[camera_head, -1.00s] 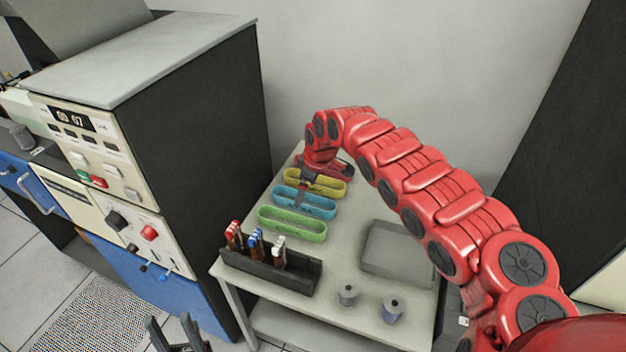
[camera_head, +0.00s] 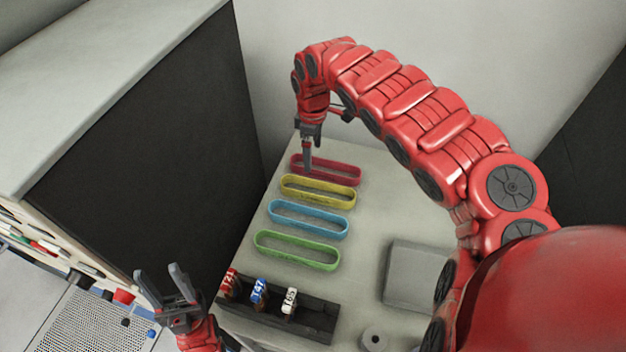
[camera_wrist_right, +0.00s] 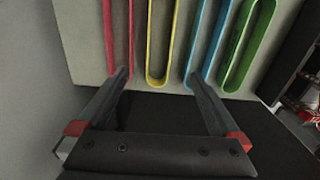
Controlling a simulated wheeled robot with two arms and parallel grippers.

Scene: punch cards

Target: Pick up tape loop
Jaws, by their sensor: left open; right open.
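Several tape loops lie in a row on the grey table: a red loop (camera_head: 340,171) at the back, then a yellow loop (camera_head: 318,190), a blue loop (camera_head: 308,218) and a green loop (camera_head: 296,250) nearest. My right gripper (camera_head: 307,167) points down over the left ends of the red and yellow loops. In the right wrist view the open right gripper (camera_wrist_right: 160,80) has the yellow loop (camera_wrist_right: 160,45) between its fingers, with the red loop (camera_wrist_right: 117,40) at the left finger. Whether it touches any loop is unclear. My left gripper (camera_head: 160,275) is open and empty, left of the table.
A black rack (camera_head: 310,318) with red, blue and white numbered items stands at the table's front. A grey tray (camera_head: 412,275) and a spool (camera_head: 375,340) are to the right. A tall dark cabinet (camera_head: 150,130) stands close on the left; a wall is behind.

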